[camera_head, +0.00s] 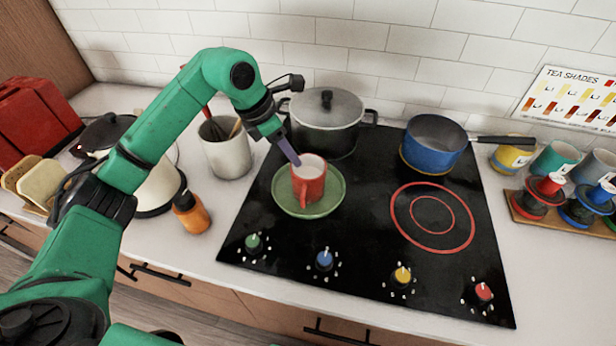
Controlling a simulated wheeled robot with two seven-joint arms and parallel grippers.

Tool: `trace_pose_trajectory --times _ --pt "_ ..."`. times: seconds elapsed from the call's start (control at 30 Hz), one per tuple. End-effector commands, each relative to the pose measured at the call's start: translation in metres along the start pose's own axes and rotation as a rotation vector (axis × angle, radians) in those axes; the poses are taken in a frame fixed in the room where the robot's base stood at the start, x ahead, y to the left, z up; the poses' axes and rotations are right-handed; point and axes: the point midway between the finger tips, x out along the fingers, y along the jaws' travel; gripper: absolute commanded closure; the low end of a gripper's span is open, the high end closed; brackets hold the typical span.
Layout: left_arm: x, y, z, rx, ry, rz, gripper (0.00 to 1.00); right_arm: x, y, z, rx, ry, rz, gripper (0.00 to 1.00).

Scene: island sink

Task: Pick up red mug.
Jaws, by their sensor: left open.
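The red mug (309,184) stands upright on a green saucer (332,203) at the left part of the black cooktop, its handle facing the front. Its inside looks pale. My left gripper (291,158) reaches in from the left above the cooktop, its purple finger slanting down to the mug's left rim. The gripper is open. Only one finger shows clearly, and I cannot tell whether it touches the mug. My right gripper is not in view.
A lidded grey pot (327,118) stands close behind the mug. A blue saucepan (433,144) is behind right. A utensil crock (226,150), a white kettle (152,190) and an orange bottle (190,214) stand left. The cooktop (365,234) is clear right of the saucer.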

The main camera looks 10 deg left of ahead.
Motion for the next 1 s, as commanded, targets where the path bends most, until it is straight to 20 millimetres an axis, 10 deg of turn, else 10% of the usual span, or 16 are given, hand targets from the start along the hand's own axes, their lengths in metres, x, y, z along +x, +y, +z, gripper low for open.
trace_pose_trajectory --times 0.53,0.67,1.0 --pt "0.057 0.002 0.004 0.001 -0.001 0.001 0.54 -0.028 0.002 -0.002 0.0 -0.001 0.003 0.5" --pt "0.057 0.002 0.004 0.001 -0.001 0.001 1.0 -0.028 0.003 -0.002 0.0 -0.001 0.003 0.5" --pt "0.056 0.002 0.004 0.0 -0.001 0.001 1.0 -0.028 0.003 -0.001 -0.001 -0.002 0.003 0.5"
